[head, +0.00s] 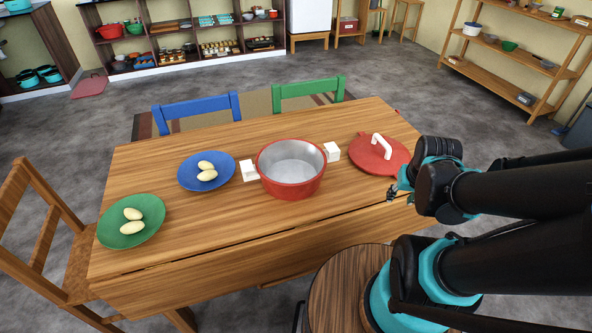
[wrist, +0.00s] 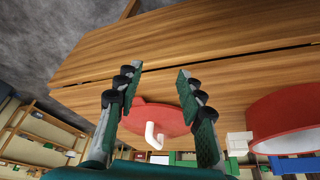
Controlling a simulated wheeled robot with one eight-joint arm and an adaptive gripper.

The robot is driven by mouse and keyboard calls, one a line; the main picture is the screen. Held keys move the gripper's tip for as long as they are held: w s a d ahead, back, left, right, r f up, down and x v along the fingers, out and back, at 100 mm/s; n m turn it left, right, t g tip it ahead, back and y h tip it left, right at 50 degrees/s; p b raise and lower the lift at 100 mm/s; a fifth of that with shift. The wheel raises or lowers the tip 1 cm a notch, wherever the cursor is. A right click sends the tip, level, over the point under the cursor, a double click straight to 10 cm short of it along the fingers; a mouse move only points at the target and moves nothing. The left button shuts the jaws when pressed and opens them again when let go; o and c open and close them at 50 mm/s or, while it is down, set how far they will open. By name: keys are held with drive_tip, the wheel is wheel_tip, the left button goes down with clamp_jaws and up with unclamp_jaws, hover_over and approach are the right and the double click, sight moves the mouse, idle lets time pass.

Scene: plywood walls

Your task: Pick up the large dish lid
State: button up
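The large dish lid (head: 370,156) is a red disc with a white arched handle (head: 381,146). It lies flat on the right part of the wooden table. In the wrist view the lid (wrist: 160,117) shows between my fingers, with its white handle (wrist: 153,137) hanging into view. My gripper (head: 395,191) is beside the lid's near right edge in the head view, apart from the handle. In the wrist view my gripper (wrist: 160,75) has its two fingers spread wide with nothing between the tips.
A red pot (head: 290,181) with white handles stands left of the lid. A blue plate (head: 188,181) and a green plate (head: 110,238) hold pale oval items. Blue (head: 197,111) and green (head: 308,90) chairs stand behind the wooden table (head: 220,225). The table's near strip is clear.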

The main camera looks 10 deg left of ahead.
idle(0.3)
drive_tip(key=o, duration=1.4)
drive_tip(key=w+r+n, duration=0.2)
drive_tip(key=w+n, duration=0.1)
drive_tip(key=w+a+r+n+g+h, duration=0.1)
drive_tip(key=w+r+n, duration=0.1)
drive_tip(key=w+n, duration=0.2)
drive_tip(key=w+a+r+n, duration=0.1)
drive_tip(key=w+r+n, duration=0.2)
drive_tip(key=w, duration=0.1)
drive_tip(key=shift+a+n, duration=0.25)
drive_tip(key=shift+n, duration=0.15)
drive_tip(key=shift+o, duration=0.2)
drive_tip(key=n+g+h, duration=0.1)
drive_tip(key=n+h, duration=0.2)
drive_tip(key=n, duration=1)
approach(380, 142)
drive_tip(key=x, duration=0.5)
drive_tip(key=shift+w+d+f, duration=0.1)
drive_tip(key=shift+d+f, duration=0.2)
drive_tip(key=shift+d, duration=0.05)
drive_tip(key=shift+x, duration=2.6)
